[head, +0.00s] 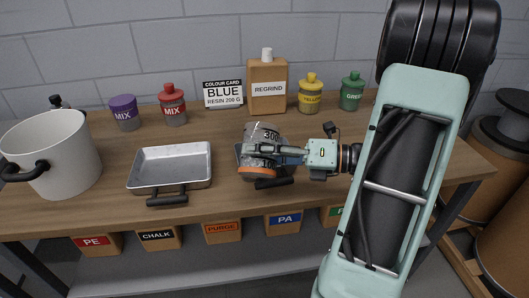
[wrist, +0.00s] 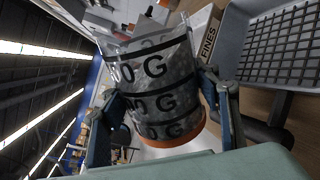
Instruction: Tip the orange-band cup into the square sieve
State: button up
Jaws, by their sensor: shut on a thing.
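The orange-band cup (head: 261,133) is clear, with black gram marks and grey pellets showing through its wall; it is large in the wrist view (wrist: 155,75). My gripper (head: 268,150) is shut around its sides. In the wrist view the cup lies well tilted against the room, its orange base towards the bottom of the picture. The square sieve (wrist: 285,45) is grey with a mesh floor, and lies below the cup. In the head view the cup and gripper hide most of it. I cannot tell whether pellets are falling.
A metal pan (head: 170,184) with a black handle sits left of the cup, and a white pot (head: 60,150) farther left. Purple (head: 124,112), red (head: 173,105), yellow (head: 311,95) and green (head: 351,92) containers and a REGRIND bottle (head: 267,90) line the back.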

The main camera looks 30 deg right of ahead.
jog(key=shift+r+m+p, duration=0.25)
jog(key=shift+m+p, duration=0.1)
jog(key=shift+m, duration=0.65)
dwell(0.6)
jog(key=shift+w+f+m+g, duration=0.1)
jog(key=shift+f+m+g, duration=0.15)
jog(key=shift+m, duration=0.45)
dwell(0.6)
jog(key=shift+d+r, duration=0.1)
jog(key=shift+r, duration=0.05)
jog(key=shift+w+d+f+m+g+p, duration=0.2)
jog(key=shift+w+m+p, duration=0.2)
jog(key=shift+p, duration=0.75)
jog(key=shift+w+d+f+m+g+p, duration=0.15)
jog(key=shift+w+m+p, duration=0.2)
jog(key=shift+p, duration=0.75)
jog(key=shift+w+d+r+m+p, duration=0.15)
jog(key=shift+r+m+p, duration=0.6)
jog(key=shift+p, duration=1.65)
jog(key=shift+w+d+f+m+y+p, duration=0.15)
jog(key=shift+f+m+y+p, duration=0.35)
jog(key=shift+p, duration=0.6)
